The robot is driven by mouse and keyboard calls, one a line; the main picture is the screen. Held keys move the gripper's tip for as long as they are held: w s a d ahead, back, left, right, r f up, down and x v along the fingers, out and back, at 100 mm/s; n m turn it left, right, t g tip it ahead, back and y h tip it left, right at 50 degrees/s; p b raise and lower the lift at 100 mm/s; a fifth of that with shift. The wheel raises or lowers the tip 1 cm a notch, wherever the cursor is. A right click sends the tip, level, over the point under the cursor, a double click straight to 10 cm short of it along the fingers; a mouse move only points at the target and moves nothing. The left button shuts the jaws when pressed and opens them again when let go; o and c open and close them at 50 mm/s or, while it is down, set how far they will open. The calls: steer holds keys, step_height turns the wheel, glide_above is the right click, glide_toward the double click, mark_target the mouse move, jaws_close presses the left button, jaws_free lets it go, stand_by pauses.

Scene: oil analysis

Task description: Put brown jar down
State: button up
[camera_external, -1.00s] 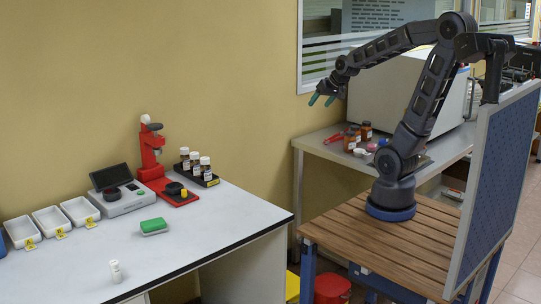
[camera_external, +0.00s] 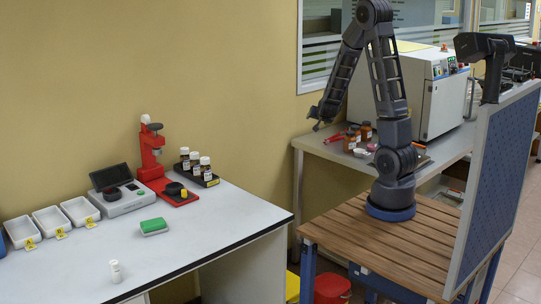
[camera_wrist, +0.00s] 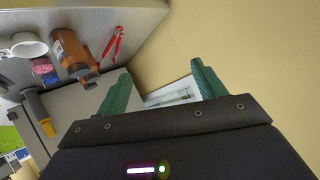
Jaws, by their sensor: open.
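In the wrist view a brown jar (camera_wrist: 70,50) shows at upper left, outside my fingers. My gripper (camera_external: 316,126) hangs at the left of this group, above the bench's left edge. In the wrist view its two green fingers (camera_wrist: 163,88) are spread apart with nothing between them. The exact gap between fingers and jars cannot be told.
Red pliers (camera_wrist: 112,45) lie beside the jar, with a white cup (camera_wrist: 28,46) on its other side. A white machine (camera_external: 438,95) stands behind right. The near white table (camera_external: 215,235) holds a red stand (camera_external: 152,160), capped brown bottles (camera_external: 205,170) and white trays (camera_external: 48,222).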

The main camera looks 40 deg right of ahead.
steer(key=s+d+f+m+g+h, duration=0.1)
steer(key=s+d+f+m+h, duration=0.1)
steer(key=d+f+h, duration=0.45)
steer(key=g+h, duration=0.2)
steer(key=h, duration=0.2)
glide_toward(351, 132)
steer(key=shift+m+y, duration=0.25)
steer(key=shift+m, duration=0.25)
steer(key=x, duration=0.6)
steer(key=shift+s+d+r, duration=0.1)
steer(key=shift+s, duration=0.1)
steer(key=shift+w+x, duration=0.2)
steer(key=shift+x, duration=2.55)
jaws_close()
step_height(351, 132, up, 20)
